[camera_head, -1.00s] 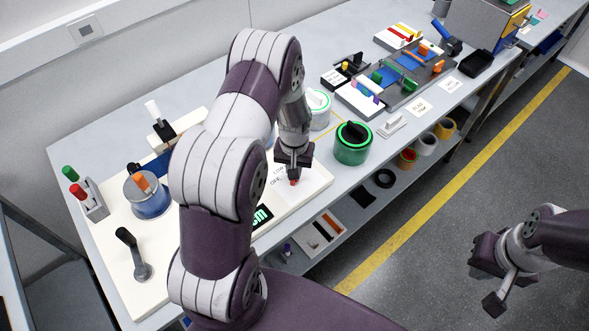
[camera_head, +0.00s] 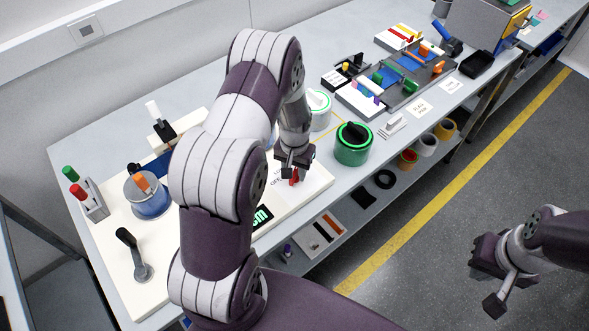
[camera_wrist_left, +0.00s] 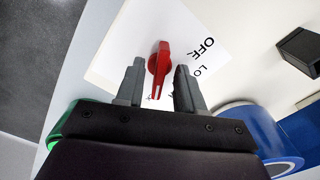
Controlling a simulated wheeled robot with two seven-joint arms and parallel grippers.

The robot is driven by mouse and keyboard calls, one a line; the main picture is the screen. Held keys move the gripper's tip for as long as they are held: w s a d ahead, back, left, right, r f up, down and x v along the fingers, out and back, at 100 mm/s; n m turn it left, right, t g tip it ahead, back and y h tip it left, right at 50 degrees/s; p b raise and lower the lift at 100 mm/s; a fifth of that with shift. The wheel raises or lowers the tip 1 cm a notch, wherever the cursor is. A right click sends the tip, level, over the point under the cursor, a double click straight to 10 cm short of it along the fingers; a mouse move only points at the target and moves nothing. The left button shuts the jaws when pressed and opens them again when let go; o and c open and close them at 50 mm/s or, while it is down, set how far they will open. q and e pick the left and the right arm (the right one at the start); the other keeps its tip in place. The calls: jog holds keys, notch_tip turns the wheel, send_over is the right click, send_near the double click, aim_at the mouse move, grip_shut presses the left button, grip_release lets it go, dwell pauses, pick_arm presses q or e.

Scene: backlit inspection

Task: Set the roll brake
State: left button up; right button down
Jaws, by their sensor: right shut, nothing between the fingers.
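A red turning handle (camera_wrist_left: 158,66) stands on a white label card (camera_wrist_left: 120,40) printed with "OFF" and a partly hidden "LO". In the left wrist view its narrow end points toward my gripper's palm. My left gripper (camera_wrist_left: 161,65) is open, with one finger on each side of the red handle and gaps showing. In the head view the red handle (camera_head: 294,177) shows just under my left gripper (camera_head: 294,166). My right gripper (camera_head: 497,295) is shut and empty, off the bench over the floor. I cannot tell which fitting is named the roll brake.
A green-ringed drum with a black knob (camera_head: 353,144) stands right of my left gripper. A black-handled lever (camera_head: 134,252), a blue jar (camera_head: 150,197) and a rack with red and green handles (camera_head: 88,198) are at the left. My left arm hides the board's middle.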

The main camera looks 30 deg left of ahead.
aim_at(295, 172)
pick_arm(q)
notch_tip(295, 172, up, 13)
jog(key=b, duration=0.2)
jog(key=shift+f, duration=0.15)
dwell(0.5)
jog(key=s+d+r, duration=0.1)
jog(key=s+d, duration=0.3)
jog(key=s, duration=0.2)
jog(key=s+d+r+m+t, duration=0.1)
jog(key=s+d, duration=0.3)
jog(key=s, duration=0.3)
jog(key=shift+s+r+m, duration=0.2)
jog(key=shift+r+m, duration=0.1)
jog(key=shift+r, duration=0.05)
jog(key=shift+s+d, duration=0.1)
jog(key=shift+d, duration=0.05)
